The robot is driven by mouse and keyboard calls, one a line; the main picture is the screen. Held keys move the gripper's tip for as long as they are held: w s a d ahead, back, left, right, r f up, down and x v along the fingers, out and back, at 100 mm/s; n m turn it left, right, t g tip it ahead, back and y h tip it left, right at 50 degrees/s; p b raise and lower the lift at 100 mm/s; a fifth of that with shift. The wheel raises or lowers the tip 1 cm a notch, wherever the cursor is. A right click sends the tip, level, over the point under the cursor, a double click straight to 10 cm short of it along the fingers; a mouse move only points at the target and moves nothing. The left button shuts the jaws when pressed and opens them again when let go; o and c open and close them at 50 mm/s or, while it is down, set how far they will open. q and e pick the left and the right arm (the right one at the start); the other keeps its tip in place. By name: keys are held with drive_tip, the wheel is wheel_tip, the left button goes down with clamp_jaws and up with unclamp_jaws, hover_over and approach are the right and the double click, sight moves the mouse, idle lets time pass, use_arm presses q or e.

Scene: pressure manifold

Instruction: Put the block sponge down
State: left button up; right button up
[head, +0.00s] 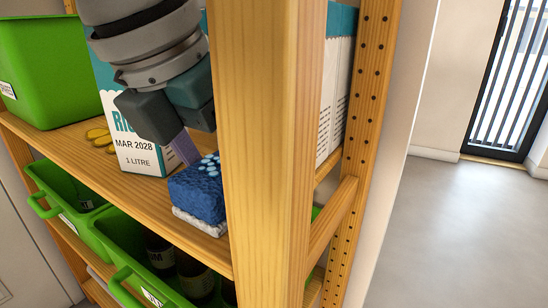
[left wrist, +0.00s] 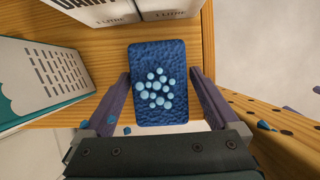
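The block sponge (head: 198,190) is blue with light-blue dots on top and a white bottom layer. It sits on the wooden shelf board (head: 75,147) near its front edge, beside the upright post. My left gripper (head: 187,150) is just above it, with one purple finger showing behind the sponge. In the left wrist view the fingers (left wrist: 160,78) stand on either side of the sponge (left wrist: 159,112), with a narrow gap at each side, so the gripper looks open around it. My right gripper is not in view.
A green bin (head: 45,75) is at the left. Green bins (head: 130,240) with dark jars fill the shelf below.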

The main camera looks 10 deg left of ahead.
sight(201, 179)
use_arm(q)
drive_tip(key=shift+o, duration=0.2)
drive_tip(key=shift+r, duration=0.2)
drive_tip(key=p+v, duration=0.3)
drive_tip(key=v, duration=0.4)
drive_tip(key=shift+r, duration=0.2)
drive_tip(key=shift+s, duration=0.1)
